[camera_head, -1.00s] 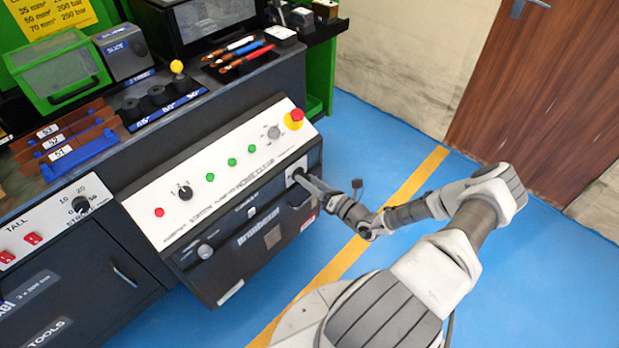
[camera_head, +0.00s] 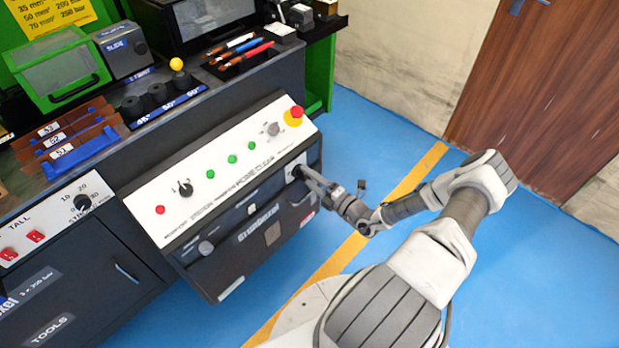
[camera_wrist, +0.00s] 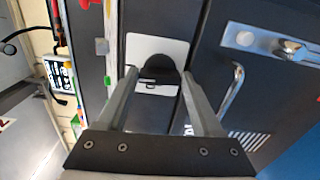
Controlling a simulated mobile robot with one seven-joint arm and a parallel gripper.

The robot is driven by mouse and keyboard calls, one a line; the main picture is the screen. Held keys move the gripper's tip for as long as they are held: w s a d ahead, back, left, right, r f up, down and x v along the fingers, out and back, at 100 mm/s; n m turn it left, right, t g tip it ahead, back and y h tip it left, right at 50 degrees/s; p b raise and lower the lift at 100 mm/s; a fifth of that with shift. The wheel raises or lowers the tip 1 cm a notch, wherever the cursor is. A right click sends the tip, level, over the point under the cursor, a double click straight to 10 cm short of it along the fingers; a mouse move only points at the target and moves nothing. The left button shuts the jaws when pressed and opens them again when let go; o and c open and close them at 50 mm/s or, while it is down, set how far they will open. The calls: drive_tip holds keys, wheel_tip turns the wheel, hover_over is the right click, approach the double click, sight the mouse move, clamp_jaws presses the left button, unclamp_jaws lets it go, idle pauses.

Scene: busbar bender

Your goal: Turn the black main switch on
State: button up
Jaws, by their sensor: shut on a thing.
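The black main switch (camera_head: 295,171) is a round black knob on a white plate, at the right end of the front of the control console. It also shows in the wrist view, as a dark knob (camera_wrist: 160,68) with a crosswise bar, on its white plate (camera_wrist: 146,52). My gripper (camera_head: 301,172) reaches it from the right. In the wrist view my gripper (camera_wrist: 160,74) has one finger on each side of the knob, shut on it. The exact turn angle of the knob is hard to read.
The console's sloped white panel (camera_head: 235,160) has a red emergency button (camera_head: 296,112), a grey knob (camera_head: 273,129), several green buttons and a black selector (camera_head: 185,189). A metal handle (camera_wrist: 232,88) is beside the switch in the wrist view. Blue floor (camera_head: 375,130) is clear at right.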

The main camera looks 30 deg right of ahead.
drive_tip(key=shift+m, duration=0.5)
drive_tip(key=o, duration=1.4)
drive_tip(key=shift+c, duration=0.2)
drive_tip(key=p+v, duration=0.2)
drive_tip(key=v, duration=1.5)
drive_tip(key=shift+s+p, duration=0.2)
drive_tip(key=shift+p, duration=0.1)
drive_tip(key=shift+r, duration=0.1)
